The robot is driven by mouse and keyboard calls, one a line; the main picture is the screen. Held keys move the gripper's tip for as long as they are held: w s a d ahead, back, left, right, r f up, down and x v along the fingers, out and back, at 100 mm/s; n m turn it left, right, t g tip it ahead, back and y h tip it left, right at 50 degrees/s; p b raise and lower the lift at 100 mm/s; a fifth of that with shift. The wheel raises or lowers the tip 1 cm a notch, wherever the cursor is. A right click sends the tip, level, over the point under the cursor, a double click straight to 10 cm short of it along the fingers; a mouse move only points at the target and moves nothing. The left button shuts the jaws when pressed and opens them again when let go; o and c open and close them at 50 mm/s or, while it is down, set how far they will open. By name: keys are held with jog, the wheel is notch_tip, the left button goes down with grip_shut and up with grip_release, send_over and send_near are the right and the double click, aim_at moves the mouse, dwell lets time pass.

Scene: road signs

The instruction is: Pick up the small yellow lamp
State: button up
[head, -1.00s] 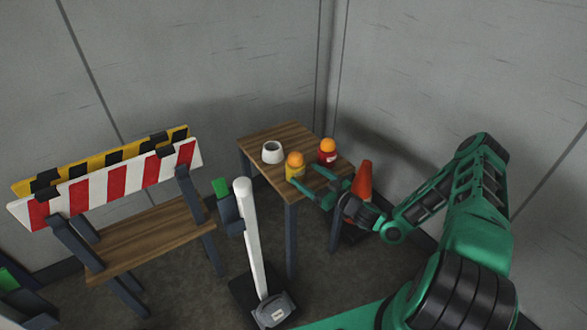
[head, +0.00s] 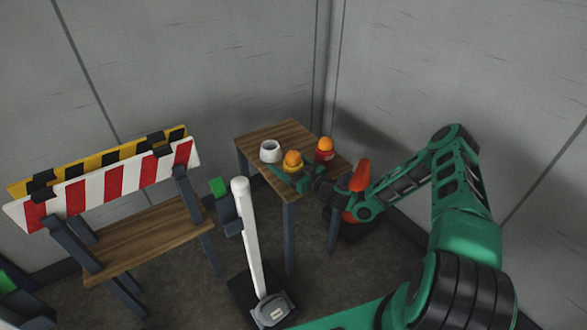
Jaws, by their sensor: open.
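The small yellow lamp (head: 292,160) has an orange dome on a yellow base and stands upright near the front edge of the small wooden table (head: 268,133). My green gripper (head: 288,177) is open at the lamp's near side, with its fingers reaching over the table and covering part of the lamp's lower body. I cannot tell whether the fingers touch the lamp or how far they are around it.
A red lamp (head: 324,149) with an orange top stands close to the right. A white ring-shaped object (head: 270,151) is close to the left. An orange cone (head: 360,175) is partly behind my arm. A white post (head: 248,235) stands before the table; striped barriers (head: 115,180) are left.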

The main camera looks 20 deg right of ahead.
jog(key=c, duration=1.3)
jog(key=shift+c, duration=0.2)
jog(key=shift+r, duration=0.1)
jog(key=shift+r, duration=0.5)
jog(key=r, duration=0.1)
jog(key=a+r, duration=0.1)
jog(key=r, duration=0.1)
jog(key=shift+s+r, duration=0.2)
jog(key=shift+r, duration=0.05)
jog(key=s+a+r, duration=0.5)
jog(key=a+r, duration=0.1)
jog(key=a, duration=0.3)
jog(key=shift+r, duration=0.2)
